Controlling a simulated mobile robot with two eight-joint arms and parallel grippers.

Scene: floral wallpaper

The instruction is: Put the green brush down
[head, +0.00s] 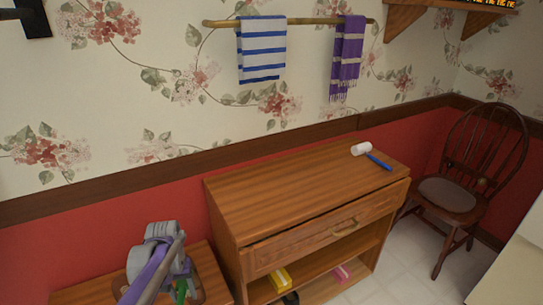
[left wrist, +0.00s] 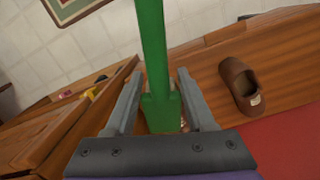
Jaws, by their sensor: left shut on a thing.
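The green brush (left wrist: 152,45) stands out between the fingers of my left gripper (left wrist: 158,90) in the left wrist view. The gripper is shut on it. A small part of the green brush (head: 181,291) shows at the bottom of the head view, beside my left gripper and above a low wooden surface (head: 78,294). My own arm hides most of it there, and I cannot tell whether it touches the surface. My right gripper is not in view.
A brown shoe (left wrist: 240,84) lies on wood right of the brush. A taller wooden cabinet (head: 265,195) stands close on the right, with a white-headed blue mallet (head: 378,161) on top. Its lower shelf holds a yellow item (head: 281,280) and a pink one (head: 342,273). A chair (head: 450,194) stands far right.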

